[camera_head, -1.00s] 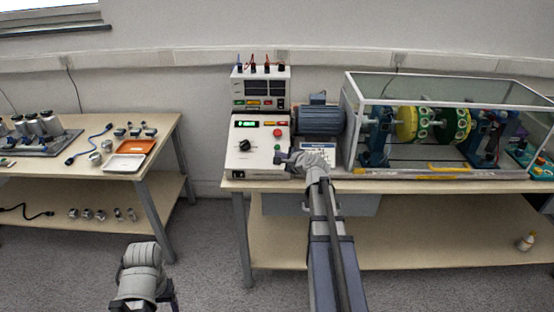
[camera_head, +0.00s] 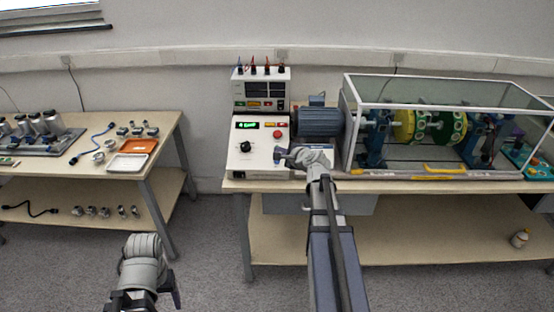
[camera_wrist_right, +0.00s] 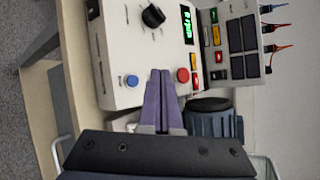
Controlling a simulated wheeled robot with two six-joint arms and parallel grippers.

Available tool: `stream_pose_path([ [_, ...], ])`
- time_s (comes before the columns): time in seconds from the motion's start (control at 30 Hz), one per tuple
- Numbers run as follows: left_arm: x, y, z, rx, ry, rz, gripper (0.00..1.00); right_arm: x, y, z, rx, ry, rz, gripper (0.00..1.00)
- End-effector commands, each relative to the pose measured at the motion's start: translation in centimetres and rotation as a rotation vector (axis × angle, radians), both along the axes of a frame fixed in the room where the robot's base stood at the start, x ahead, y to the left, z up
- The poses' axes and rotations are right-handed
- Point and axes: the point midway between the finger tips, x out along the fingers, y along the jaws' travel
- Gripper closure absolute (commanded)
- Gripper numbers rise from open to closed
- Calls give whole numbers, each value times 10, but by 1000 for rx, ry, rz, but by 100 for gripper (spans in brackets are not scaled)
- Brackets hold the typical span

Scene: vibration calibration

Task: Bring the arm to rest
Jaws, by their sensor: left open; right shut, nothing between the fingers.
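The control box (camera_head: 258,165) is white, with a lit green display (camera_head: 247,125), a black knob (camera_head: 245,146) and a red button (camera_head: 278,135). It stands on the right-hand bench. My right gripper (camera_head: 279,155) is in front of its lower right part. In the right wrist view its fingers (camera_wrist_right: 160,75) are shut and empty, with tips between the blue button (camera_wrist_right: 132,81) and the red button (camera_wrist_right: 183,75). I cannot tell whether they touch the panel. My left gripper (camera_head: 148,299) is low at the picture's bottom, open and partly cut off, away from both benches.
A grey motor (camera_head: 319,121) and a glass-walled case (camera_head: 350,120) with yellow and green discs stand right of the box. The left table (camera_head: 75,162) holds an orange tray (camera_head: 139,146), a white tray (camera_head: 127,162) and metal parts. Floor shows between the benches.

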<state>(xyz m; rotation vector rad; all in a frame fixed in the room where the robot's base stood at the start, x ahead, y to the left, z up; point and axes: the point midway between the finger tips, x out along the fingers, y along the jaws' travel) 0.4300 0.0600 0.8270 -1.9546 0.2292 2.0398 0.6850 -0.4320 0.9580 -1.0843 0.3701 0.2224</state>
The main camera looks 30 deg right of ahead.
Motion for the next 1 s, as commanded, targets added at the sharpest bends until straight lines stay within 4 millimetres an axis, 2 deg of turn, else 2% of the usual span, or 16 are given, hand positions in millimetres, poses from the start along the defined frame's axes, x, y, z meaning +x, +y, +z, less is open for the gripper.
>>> stream_pose_path([
  [0.67, 0, 0, 0, 0, 0, 1, 28, 0, 3, -1, -4, 3, 7, 100],
  [0.77, 0, 0, 3, 0, 0, 1, 28, 1, 27, -4, -48, 34, 72, 100],
  [0.83, 0, 0, 6, 0, 0, 1, 28, 1, 61, -11, -116, 79, 170, 100],
  [0.87, 0, 0, 8, 0, 0, 1, 28, -1, 79, -14, -155, 103, 224, 100],
  [1.0, 0, 0, 18, 0, 0, 1, 28, -22, 177, -37, -385, 231, 552, 100],
])
